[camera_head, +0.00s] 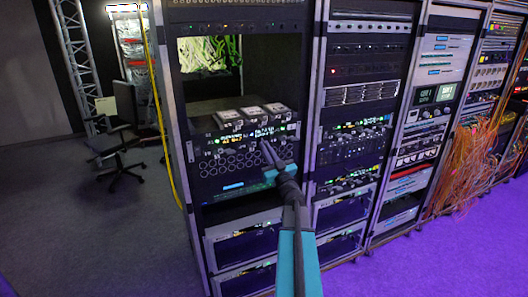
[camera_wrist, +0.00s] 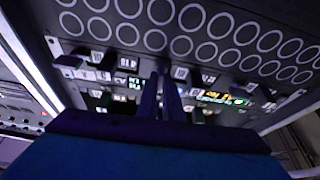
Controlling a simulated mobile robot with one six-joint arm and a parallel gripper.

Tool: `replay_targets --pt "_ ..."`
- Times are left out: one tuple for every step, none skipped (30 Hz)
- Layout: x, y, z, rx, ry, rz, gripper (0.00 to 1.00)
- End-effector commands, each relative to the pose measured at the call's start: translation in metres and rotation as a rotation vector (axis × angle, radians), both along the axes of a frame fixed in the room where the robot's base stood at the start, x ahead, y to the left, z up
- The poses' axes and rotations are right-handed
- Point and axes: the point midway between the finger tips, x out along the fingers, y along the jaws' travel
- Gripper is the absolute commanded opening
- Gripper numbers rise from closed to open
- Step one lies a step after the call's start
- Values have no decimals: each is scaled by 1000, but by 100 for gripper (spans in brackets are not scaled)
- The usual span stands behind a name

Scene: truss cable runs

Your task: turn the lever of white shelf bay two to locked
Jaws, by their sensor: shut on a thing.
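My gripper (camera_head: 267,152) reaches up to the front of the rack shelf, just under the row of white boxes. Its two fingers are close together at the row of small labelled modules, and it also shows in the wrist view (camera_wrist: 165,84). It is shut on a small part there, which I take to be a lever; the fingers hide it, so I cannot read its position or bay number. Three white boxes, the left (camera_head: 228,118), the middle (camera_head: 253,113) and the right (camera_head: 276,109), sit on the shelf above the module row (camera_head: 228,139).
A panel of round holes (camera_head: 220,163) lies below the module row; it also shows in the wrist view (camera_wrist: 195,18). More equipment racks (camera_head: 355,95) stand to the right, with orange cables (camera_head: 470,160) hanging. A yellow cable (camera_head: 158,100) runs down the left.

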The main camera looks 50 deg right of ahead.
Motion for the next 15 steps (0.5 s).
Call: replay_targets --pt "3 1 1 -24 5 6 0" --pt "3 1 1 -37 9 5 0" --pt "3 0 1 -58 18 6 0" --pt "3 0 1 -76 25 5 0" --pt "3 0 1 -94 32 5 0" --pt "3 0 0 -120 43 5 0" --pt "3 0 1 -140 49 5 0" --pt "3 -1 1 -163 59 5 0" --pt "3 -1 1 -193 71 4 0" --pt "3 -1 2 -216 79 4 0" --pt "3 -1 2 -241 89 4 0" --pt "3 -1 2 -275 102 5 0" --pt "3 -1 2 -300 113 4 0" --pt "3 -2 2 -325 123 4 0" --pt "3 -2 3 -361 137 3 0"
